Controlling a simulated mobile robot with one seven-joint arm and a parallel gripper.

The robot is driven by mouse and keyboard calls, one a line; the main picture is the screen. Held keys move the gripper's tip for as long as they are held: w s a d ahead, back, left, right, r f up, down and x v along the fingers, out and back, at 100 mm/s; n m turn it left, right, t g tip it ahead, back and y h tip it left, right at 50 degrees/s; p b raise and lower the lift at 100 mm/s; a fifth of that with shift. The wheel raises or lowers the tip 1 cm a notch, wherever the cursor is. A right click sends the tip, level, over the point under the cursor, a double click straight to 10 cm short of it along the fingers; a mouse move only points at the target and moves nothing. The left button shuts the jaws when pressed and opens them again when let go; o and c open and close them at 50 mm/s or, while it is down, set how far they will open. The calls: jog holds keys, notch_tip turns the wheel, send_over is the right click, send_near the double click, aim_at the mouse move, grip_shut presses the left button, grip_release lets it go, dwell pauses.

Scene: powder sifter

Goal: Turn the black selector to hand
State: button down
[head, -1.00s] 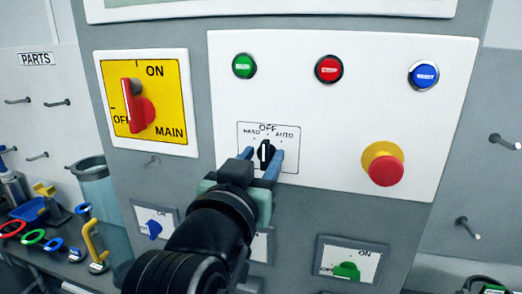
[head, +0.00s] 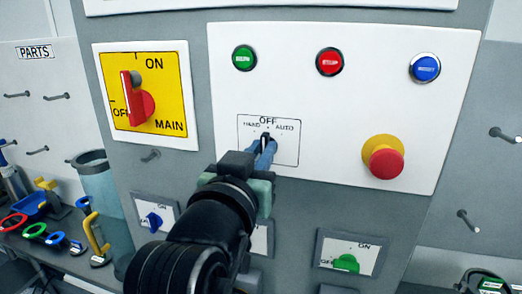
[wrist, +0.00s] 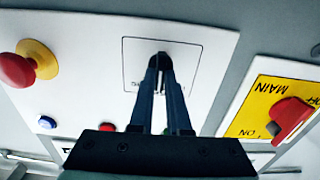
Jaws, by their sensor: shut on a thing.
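The black selector (head: 265,138) sits on a white plate (head: 286,156) marked HAND, OFF and AUTO, with HAND on the left and AUTO on the right. Its visible top points up toward OFF. My gripper (head: 264,146) is shut on the selector, with its blue fingers on either side of it. The wrist view shows the narrow fingers closed together at the selector (wrist: 160,58), hiding most of it and the labels.
A red emergency button (head: 385,161) on a yellow base is to the right. Green (head: 244,58), red (head: 329,62) and blue (head: 425,68) buttons are above. A yellow main switch (head: 143,95) with a red handle is at left; smaller switches are below.

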jog(key=n+p, duration=0.2)
jog(key=n, duration=0.2)
jog(key=shift+a+n, duration=0.1)
jog(key=shift+n, duration=0.2)
jog(key=shift+a+f+n+p, duration=0.15)
jog(key=shift+n+p, duration=0.85)
jog(key=shift+n, duration=1)
jog(key=c, duration=0.9)
grip_release()
